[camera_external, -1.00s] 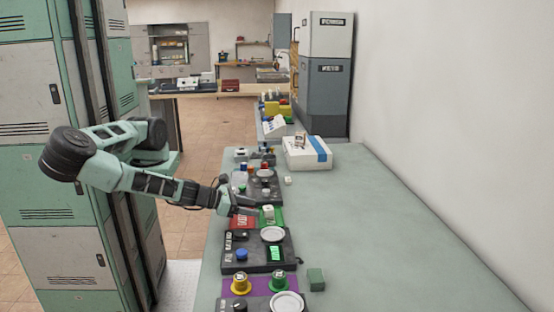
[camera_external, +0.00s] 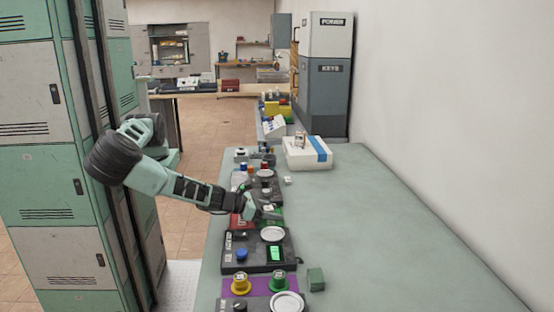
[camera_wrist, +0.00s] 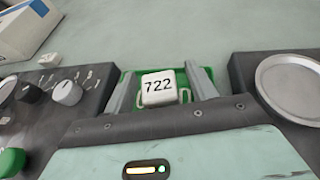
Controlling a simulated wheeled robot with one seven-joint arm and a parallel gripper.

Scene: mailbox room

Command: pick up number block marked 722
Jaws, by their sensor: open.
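The number block marked 722 (camera_wrist: 158,86) is a small white block with black digits, lying on a green pad (camera_wrist: 186,82). In the external view my gripper (camera_external: 262,212) reaches over the green pad, and the block is mostly hidden there.
A black panel with knobs (camera_wrist: 60,95) is left of the block. Another panel with a round silver plate (camera_wrist: 292,88) is right. A small white block (camera_wrist: 50,59) and a white box with a blue stripe (camera_external: 308,153) stand farther back. The right side of the counter (camera_external: 390,230) is mostly clear.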

